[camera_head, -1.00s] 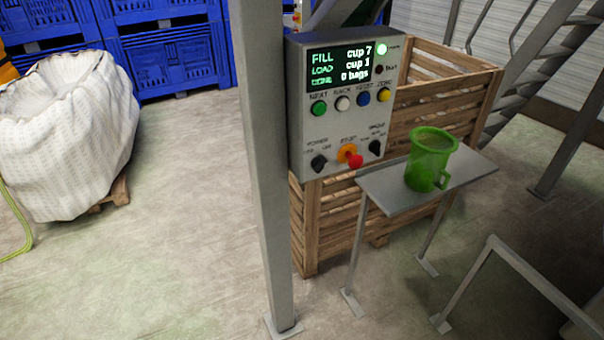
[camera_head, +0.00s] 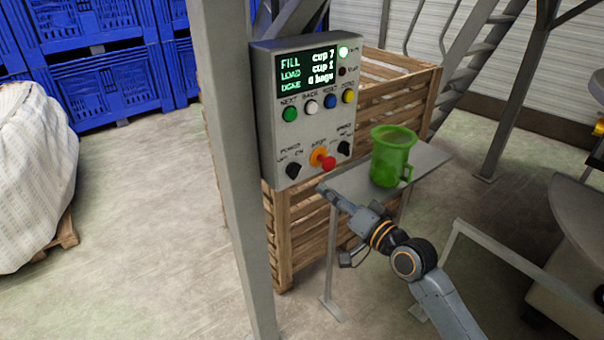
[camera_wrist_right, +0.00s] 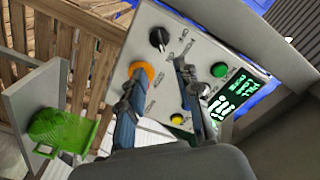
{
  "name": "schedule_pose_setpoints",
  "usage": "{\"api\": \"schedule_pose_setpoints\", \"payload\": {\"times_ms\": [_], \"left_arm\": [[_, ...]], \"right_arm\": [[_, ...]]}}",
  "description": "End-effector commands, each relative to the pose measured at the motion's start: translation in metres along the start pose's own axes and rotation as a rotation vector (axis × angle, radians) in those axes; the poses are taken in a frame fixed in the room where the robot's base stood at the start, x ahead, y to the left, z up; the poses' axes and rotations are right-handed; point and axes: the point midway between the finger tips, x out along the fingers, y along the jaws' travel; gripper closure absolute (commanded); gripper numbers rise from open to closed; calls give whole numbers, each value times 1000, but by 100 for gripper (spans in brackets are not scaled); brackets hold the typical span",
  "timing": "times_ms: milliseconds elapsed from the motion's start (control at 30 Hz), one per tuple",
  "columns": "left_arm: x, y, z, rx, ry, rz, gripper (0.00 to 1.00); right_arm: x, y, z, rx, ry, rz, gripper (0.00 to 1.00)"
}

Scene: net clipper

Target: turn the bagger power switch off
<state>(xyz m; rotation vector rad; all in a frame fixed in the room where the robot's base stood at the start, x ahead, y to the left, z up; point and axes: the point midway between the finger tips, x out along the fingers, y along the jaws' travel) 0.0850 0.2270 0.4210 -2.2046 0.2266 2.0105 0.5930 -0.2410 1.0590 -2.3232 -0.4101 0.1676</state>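The bagger's grey control box (camera_head: 282,130) hangs at a steel post. Its black power switch (camera_head: 293,171) is at the lower left, under OFF and ON labels; its pointer is too small to read. It also shows in the right wrist view (camera_wrist_right: 157,37), uncovered, beyond the fingertips. The display (camera_head: 308,70) and a green lamp (camera_head: 343,52) are lit. My right gripper (camera_head: 324,189) is below the box's lower edge, right of the switch. In the wrist view my right gripper (camera_wrist_right: 158,72) has its fingers apart with nothing between them. My left gripper is out of view.
A red-tipped stop button (camera_head: 326,162) and a black speed knob (camera_head: 344,148) sit right of the switch. A green jug (camera_head: 391,158) stands on a small metal shelf (camera_head: 434,157) close to my right arm. A wooden crate (camera_head: 300,235) is behind.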

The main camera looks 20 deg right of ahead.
Motion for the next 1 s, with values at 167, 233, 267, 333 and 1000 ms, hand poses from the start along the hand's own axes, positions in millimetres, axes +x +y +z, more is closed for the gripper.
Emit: {"api": "schedule_pose_setpoints", "payload": {"times_ms": [167, 233, 267, 333, 1000], "left_arm": [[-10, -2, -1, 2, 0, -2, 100], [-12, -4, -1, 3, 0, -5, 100], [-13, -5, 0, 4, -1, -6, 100], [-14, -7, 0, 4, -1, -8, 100], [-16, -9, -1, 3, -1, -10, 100]], "right_arm": [[42, -2, -2, 2, 2, -1, 67], [56, -2, -2, 0, 1, -1, 67], [61, -2, -2, 1, 1, -1, 67], [73, -2, -1, 0, 0, -1, 67], [99, 0, 1, -2, -1, 1, 87]]}}
